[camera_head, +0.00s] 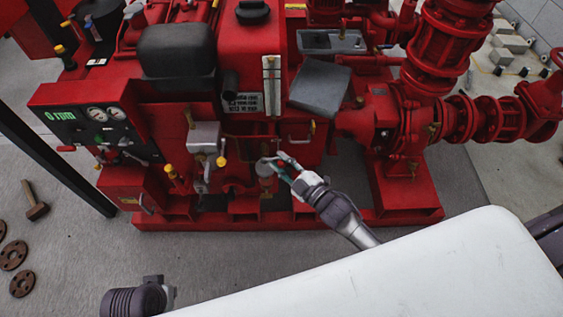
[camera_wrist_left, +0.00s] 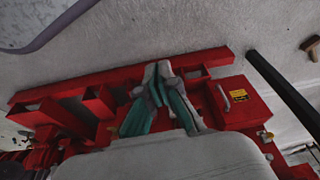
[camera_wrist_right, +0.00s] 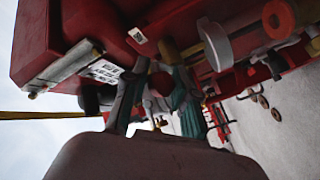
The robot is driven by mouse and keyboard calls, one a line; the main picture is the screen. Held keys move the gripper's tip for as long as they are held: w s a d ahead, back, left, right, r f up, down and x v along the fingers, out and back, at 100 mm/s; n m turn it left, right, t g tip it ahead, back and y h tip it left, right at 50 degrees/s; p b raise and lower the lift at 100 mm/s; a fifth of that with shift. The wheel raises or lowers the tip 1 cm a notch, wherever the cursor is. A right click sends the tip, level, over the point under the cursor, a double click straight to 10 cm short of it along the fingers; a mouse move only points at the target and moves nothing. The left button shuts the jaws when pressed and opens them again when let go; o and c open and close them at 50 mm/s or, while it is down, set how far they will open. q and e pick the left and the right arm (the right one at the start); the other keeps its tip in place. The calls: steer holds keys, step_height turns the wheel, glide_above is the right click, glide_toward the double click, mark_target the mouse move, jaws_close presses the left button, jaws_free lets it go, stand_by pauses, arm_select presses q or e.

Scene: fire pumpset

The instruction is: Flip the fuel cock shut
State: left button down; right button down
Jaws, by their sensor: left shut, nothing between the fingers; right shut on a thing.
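My right gripper (camera_head: 283,168) reaches the front of the red pumpset, beside a grey round-topped fitting. In the right wrist view its fingers (camera_wrist_right: 158,85) are shut around a small dark-red knob (camera_wrist_right: 162,83), which looks like the handle of the fuel cock. The fingers hide most of the cock, and I cannot tell how far its lever is turned. My left gripper (camera_wrist_left: 160,78) is shut and empty in its wrist view, above the floor and the pumpset's red base frame. In the head view only a dark part of my left arm shows at the bottom left.
The pumpset carries a gauge panel (camera_head: 105,120) on the left, a grey box (camera_head: 203,137) left of my right gripper, and red pipework (camera_head: 440,60) on the right. A hammer (camera_head: 35,200) and rusty flanges (camera_head: 14,255) lie on the floor.

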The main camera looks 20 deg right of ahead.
steer(key=shift+f+m+t+b, duration=0.4)
steer(key=shift+f+m+b, duration=0.15)
steer(key=shift+b, duration=0.45)
steer(key=shift+f+m+t+b, duration=0.3)
steer(key=shift+f+b, duration=0.1)
steer(key=shift+b, duration=0.4)
steer(key=shift+r+m+t+y+b, duration=0.1)
steer(key=shift+m+t+y+b, duration=0.2)
steer(key=shift+m+b, duration=0.1)
steer(key=shift+r, duration=0.1)
arm_select(q)
step_height(320, 180, up, 6)
steer(key=w+t, duration=0.2)
steer(key=shift+w+d+f+t+h, duration=0.2)
steer(key=shift+d+f+t+h, duration=0.1)
steer(key=shift+d, duration=0.1)
arm_select(e)
steer(key=c, duration=0.9)
jaws_free()
steer(key=shift+d, duration=0.1)
steer(key=v, duration=1.2)
